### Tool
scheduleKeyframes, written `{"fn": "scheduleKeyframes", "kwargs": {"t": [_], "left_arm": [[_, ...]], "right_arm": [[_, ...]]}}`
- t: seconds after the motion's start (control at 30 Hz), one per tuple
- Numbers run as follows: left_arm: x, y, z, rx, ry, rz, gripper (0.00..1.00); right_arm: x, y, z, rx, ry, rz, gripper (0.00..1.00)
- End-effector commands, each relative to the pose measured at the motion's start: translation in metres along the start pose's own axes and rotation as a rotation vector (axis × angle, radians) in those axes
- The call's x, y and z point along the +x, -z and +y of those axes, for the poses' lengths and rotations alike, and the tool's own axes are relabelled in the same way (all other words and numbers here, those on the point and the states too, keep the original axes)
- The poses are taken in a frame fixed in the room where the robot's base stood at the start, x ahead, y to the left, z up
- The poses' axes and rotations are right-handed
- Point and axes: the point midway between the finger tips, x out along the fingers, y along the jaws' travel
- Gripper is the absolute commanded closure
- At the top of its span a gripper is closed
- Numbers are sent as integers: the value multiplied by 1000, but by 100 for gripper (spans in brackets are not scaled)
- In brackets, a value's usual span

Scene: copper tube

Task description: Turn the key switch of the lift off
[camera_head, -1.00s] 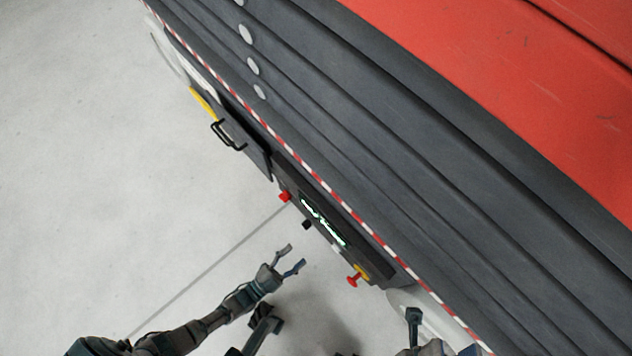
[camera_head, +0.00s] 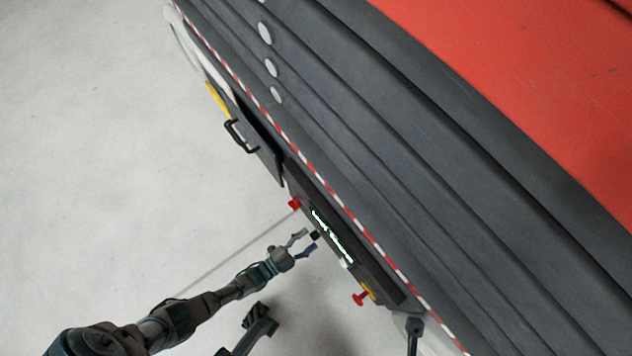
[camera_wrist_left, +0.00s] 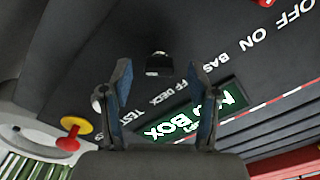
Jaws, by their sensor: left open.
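The lift's control panel (camera_head: 330,228) runs along the dark side of the lift. A small black key switch (camera_head: 315,235) sticks out of it. In the left wrist view the black switch (camera_wrist_left: 158,64) is ahead of the fingers, between white letters that read partly "BAS" and "FF DECK". My left gripper (camera_head: 309,241) is open and empty. Its fingertips are close to the switch, one to either side in the wrist view (camera_wrist_left: 160,78). I cannot tell whether they touch it. The switch's exact setting is too small to read.
A red knob (camera_head: 295,204) sits up-left of the switch. A red button on a yellow base (camera_head: 361,299) sits down-right, also in the wrist view (camera_wrist_left: 72,136). A black handle (camera_head: 240,136) juts out further left. The floor is clear.

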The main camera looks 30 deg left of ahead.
Motion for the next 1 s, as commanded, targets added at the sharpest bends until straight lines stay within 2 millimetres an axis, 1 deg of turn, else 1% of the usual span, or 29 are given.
{"fn": "scheduleKeyframes", "kwargs": {"t": [0.1,0.2,0.33,0.53,0.57,0.6,0.67,0.7,0.77,0.8,1.0], "left_arm": [[16,-1,3,-1,-2,-1,40],[24,0,1,0,0,0,40],[28,1,0,-1,0,1,40],[28,1,0,-1,1,1,40],[28,1,0,-1,1,1,45],[28,1,0,-1,1,1,55],[28,1,0,-1,1,1,70],[28,1,0,-1,1,1,80],[28,1,0,-1,1,1,95],[28,1,0,-1,1,1,100],[28,1,0,-11,0,1,100]], "right_arm": [[-2,-2,0,-1,3,10,60],[0,-1,0,-2,6,20,60],[1,0,0,-3,8,23,60],[2,0,0,-3,8,23,60],[2,0,0,-3,8,23,60],[2,0,0,-3,8,23,60],[1,0,0,-3,8,22,60],[1,0,0,-3,8,22,60],[1,-1,0,-3,8,22,60],[1,-1,0,-3,8,22,60],[1,-1,0,-3,8,21,60]]}}
